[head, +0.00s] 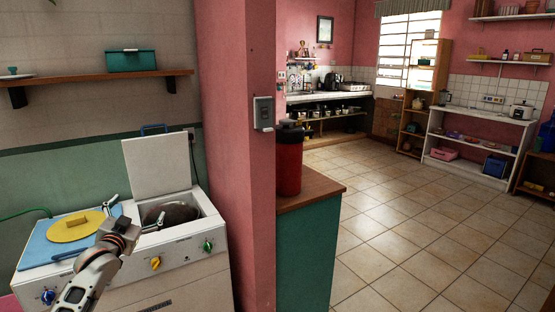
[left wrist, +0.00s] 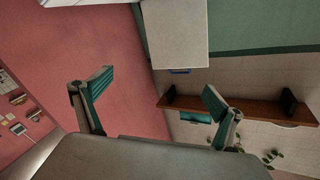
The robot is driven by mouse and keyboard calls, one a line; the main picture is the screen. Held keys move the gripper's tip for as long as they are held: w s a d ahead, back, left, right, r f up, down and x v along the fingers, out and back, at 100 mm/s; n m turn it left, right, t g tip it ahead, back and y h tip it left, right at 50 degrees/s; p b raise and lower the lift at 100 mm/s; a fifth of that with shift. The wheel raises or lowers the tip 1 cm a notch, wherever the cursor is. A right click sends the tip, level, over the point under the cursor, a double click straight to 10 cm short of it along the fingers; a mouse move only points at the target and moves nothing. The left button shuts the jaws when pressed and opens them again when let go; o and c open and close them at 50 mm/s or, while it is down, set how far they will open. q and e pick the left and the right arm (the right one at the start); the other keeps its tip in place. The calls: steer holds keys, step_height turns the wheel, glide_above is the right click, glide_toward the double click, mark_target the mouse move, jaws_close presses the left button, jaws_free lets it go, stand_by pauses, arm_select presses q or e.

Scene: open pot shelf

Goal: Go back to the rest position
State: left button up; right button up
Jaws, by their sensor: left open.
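My left gripper (head: 137,209) is open, with its two fingers spread apart over the front of a white twin-tub washing machine (head: 178,262). In the left wrist view the fingers (left wrist: 158,90) also stand wide apart, with nothing between them. The washer's right lid (head: 157,165) is raised, and its tub (head: 170,213) is open and dark inside. The fingers partly overlap the tub's left edge; I cannot tell how far above it they are. My right gripper is not in view.
A wall shelf (head: 92,77) holds a teal box (head: 131,60). A pink pillar (head: 236,130) and a teal counter (head: 305,255) with a red canister (head: 288,165) stand right. Tiled floor (head: 420,235) is clear beyond.

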arm_select(q)
steer(key=s+d+f+g+h, duration=0.1)
steer(key=s+d+f, duration=0.3)
steer(key=s+f, duration=0.4)
steer(key=s+d+f+m+g+h, duration=0.1)
steer(key=s+d+f+g, duration=0.1)
steer(key=s+d+f, duration=0.6)
steer(key=s+d+f+g+h, duration=0.1)
steer(key=s+f, duration=0.4)
steer(key=f, duration=0.6)
steer(key=s+d+f+g, duration=0.1)
steer(key=s+d+f, duration=0.3)
steer(key=s, duration=0.9)
steer(key=s+d+f+g+h, duration=0.1)
steer(key=s+d+f, duration=0.4)
steer(key=s, duration=0.9)
steer(key=shift+s+d+n+g, duration=0.15)
steer(key=shift+d+n+g, duration=0.25)
steer(key=shift+d+g, duration=0.4)
